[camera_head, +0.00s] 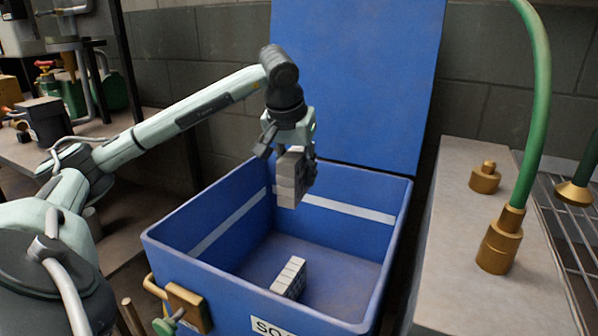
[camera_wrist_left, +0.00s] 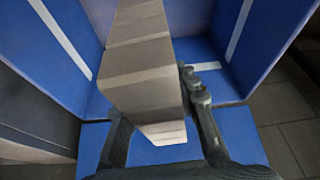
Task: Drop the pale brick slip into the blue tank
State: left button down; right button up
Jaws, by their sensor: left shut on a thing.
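My left gripper (camera_head: 290,160) is shut on a pale brick slip (camera_head: 291,178), a light grey block with darker joint lines. It holds the slip upright over the opening of the blue tank (camera_head: 223,196), near its back wall. The left wrist view shows the slip (camera_wrist_left: 143,75) large between the fingers of the left gripper (camera_wrist_left: 160,120). Another pale brick piece (camera_head: 289,279) lies inside the tank on its floor, towards the front. The tank's lid stands open (camera_head: 355,80) at the back. My right gripper is not in view.
A grey counter (camera_head: 455,240) with brass fittings and a green hose (camera_head: 535,110) stands at the right. A dark bench (camera_head: 40,160) with equipment is at the left. A brass tap (camera_head: 185,305) sticks out from the tank's front left.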

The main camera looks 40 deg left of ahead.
aim_at(290, 158)
pick_arm(q)
jog(key=shift+f, duration=0.1)
dwell(0.3)
jog(key=c, duration=1.1)
grip_release()
jog(key=shift+o, duration=0.2)
jog(key=v, duration=1.1)
jog(key=shift+s+r, duration=0.3)
jog(key=shift+r, duration=0.2)
